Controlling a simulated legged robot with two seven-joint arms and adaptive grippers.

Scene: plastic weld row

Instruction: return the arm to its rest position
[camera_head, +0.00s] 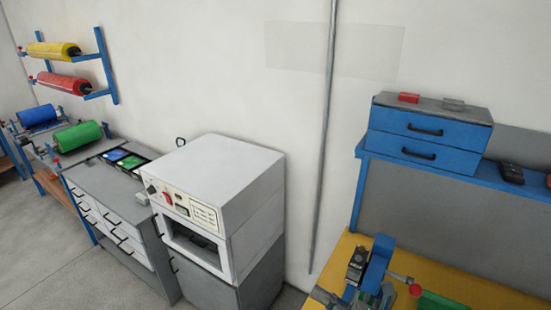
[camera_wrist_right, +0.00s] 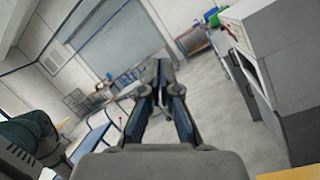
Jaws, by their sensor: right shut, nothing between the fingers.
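My right gripper (camera_wrist_right: 158,72) fills the middle of the right wrist view. Its grey fingers with blue inner faces come together at the tips, with nothing visible between them. The gripper points out over the open floor, clear of the furniture. In the head view I cannot clearly separate it from the dark and blue parts at the lower edge. My left gripper is in neither view.
A yellow bench (camera_head: 459,283) with a blue device (camera_head: 377,263) stands at the lower right. Blue drawers (camera_head: 424,135) sit on a shelf above it. A white machine (camera_head: 219,178) stands left of the bench. Open floor (camera_wrist_right: 220,125) shows beyond my right gripper.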

